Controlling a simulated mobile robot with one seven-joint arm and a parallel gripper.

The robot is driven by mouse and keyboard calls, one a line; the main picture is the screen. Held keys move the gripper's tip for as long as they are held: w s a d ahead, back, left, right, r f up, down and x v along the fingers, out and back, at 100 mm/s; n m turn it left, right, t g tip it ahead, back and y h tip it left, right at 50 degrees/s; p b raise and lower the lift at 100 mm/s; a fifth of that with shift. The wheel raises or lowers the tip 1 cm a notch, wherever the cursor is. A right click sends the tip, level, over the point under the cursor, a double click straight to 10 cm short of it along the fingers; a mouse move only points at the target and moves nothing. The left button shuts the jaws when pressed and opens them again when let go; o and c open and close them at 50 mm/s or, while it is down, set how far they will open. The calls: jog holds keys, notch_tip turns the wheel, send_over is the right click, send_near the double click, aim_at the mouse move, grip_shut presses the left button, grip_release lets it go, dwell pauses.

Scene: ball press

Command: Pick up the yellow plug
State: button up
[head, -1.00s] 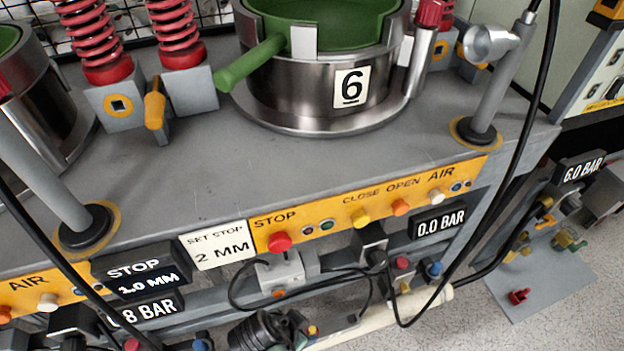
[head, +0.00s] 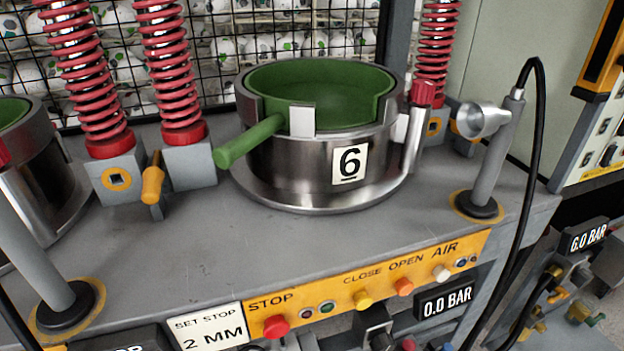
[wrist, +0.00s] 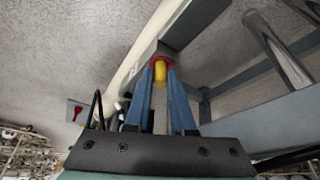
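In the wrist view my gripper (wrist: 161,85) points away from the camera with its two blue fingers close together. A short yellow plug (wrist: 160,74) sits between the fingertips, and both tips appear to touch its sides. A red ring or cap (wrist: 160,60) shows at the plug's far end, by the end of a grey beam. Whether the plug is seated in something there is hard to tell. In the head view neither my gripper nor this plug can be made out.
In the wrist view a grey beam (wrist: 195,22) and metal cylinders (wrist: 275,50) are close on the right. In the head view the bench holds press pot 6 (head: 320,165), a control strip (head: 370,285) and a hose stand (head: 490,160). A black hose hangs at the right.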

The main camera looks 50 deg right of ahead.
grip_shut()
jog(key=shift+r, duration=0.1)
